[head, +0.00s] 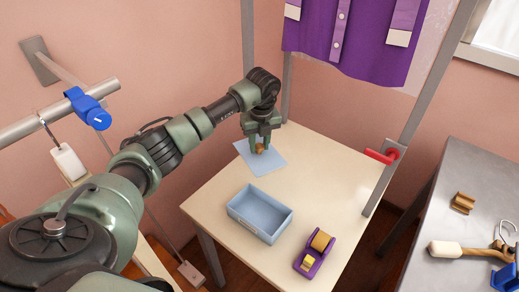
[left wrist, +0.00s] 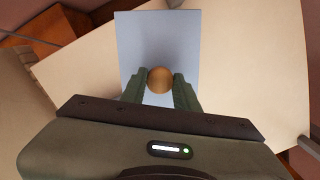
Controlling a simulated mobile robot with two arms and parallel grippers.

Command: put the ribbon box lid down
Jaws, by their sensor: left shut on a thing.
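The ribbon box lid (head: 265,164) is a flat light-blue panel with a round wooden knob (head: 259,149). It is at the back of the cream table, at or just above its surface; I cannot tell whether it touches. My left gripper (head: 260,147) points down and is shut on the knob. In the left wrist view the knob (left wrist: 160,80) sits between the two fingers, with the lid (left wrist: 150,40) beneath. The ribbon box (head: 260,213) stands open on the table, nearer to me than the lid and apart from it. My right gripper is not in view.
A purple tape dispenser (head: 314,252) stands right of the box on the cream table (head: 215,196). A red handle (head: 378,156) juts out by the right-hand post. A purple gown (head: 350,40) hangs above. A grey table (head: 440,200) with tools is at the right.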

